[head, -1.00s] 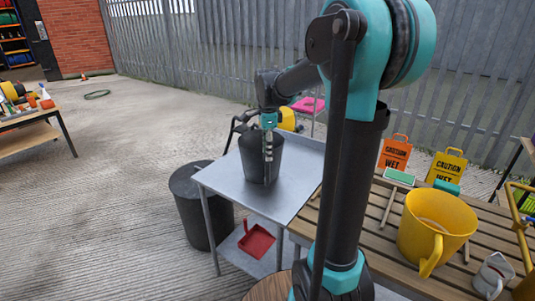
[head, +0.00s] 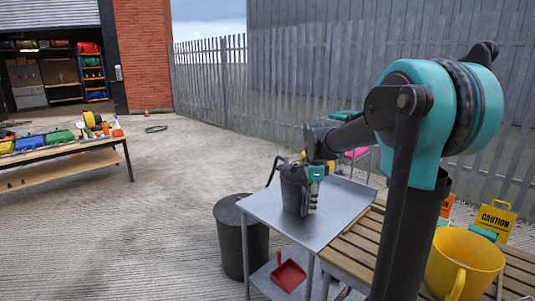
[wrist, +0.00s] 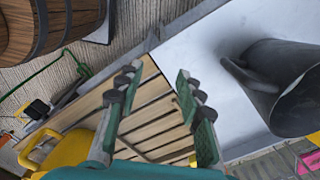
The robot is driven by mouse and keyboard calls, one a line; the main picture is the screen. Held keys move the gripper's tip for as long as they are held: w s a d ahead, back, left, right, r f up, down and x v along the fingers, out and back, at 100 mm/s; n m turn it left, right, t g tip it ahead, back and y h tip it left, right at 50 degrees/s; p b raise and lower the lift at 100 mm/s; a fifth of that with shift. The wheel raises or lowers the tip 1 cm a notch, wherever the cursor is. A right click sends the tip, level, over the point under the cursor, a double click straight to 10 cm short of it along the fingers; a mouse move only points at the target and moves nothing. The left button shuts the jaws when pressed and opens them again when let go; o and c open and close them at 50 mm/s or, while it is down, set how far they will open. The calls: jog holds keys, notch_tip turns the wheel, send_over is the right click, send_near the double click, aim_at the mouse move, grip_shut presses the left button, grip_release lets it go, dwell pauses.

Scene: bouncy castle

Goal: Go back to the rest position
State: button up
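My gripper (head: 312,208) is at the end of my outstretched arm, over the grey metal table (head: 345,199) and in front of the right side of a dark grey bucket (head: 291,190). In the wrist view my gripper (wrist: 157,88) has its two padded fingers spread apart with nothing between them. The bucket (wrist: 295,90) shows there at the right, apart from the fingers. It stands on the table in the head view, partly hidden by my gripper.
A slatted wooden table (head: 355,243) adjoins the metal one and bears a yellow bucket (head: 470,262) and caution signs (head: 493,222). A dark bin (head: 235,230) stands left of the metal table. A red dustpan (head: 289,275) lies on its lower shelf.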

jog(key=s+d+f+n+t, duration=0.2)
jog(key=s+f+n, duration=0.5)
jog(key=s, duration=0.3)
jog(key=s+d+f+n+t, duration=0.1)
jog(key=s+f+n+t, duration=0.1)
jog(key=s+f+n, duration=0.5)
jog(key=s+n, duration=0.3)
jog(key=s, duration=0.1)
jog(key=shift+d, duration=0.35)
jog(key=shift+s+f, duration=0.1)
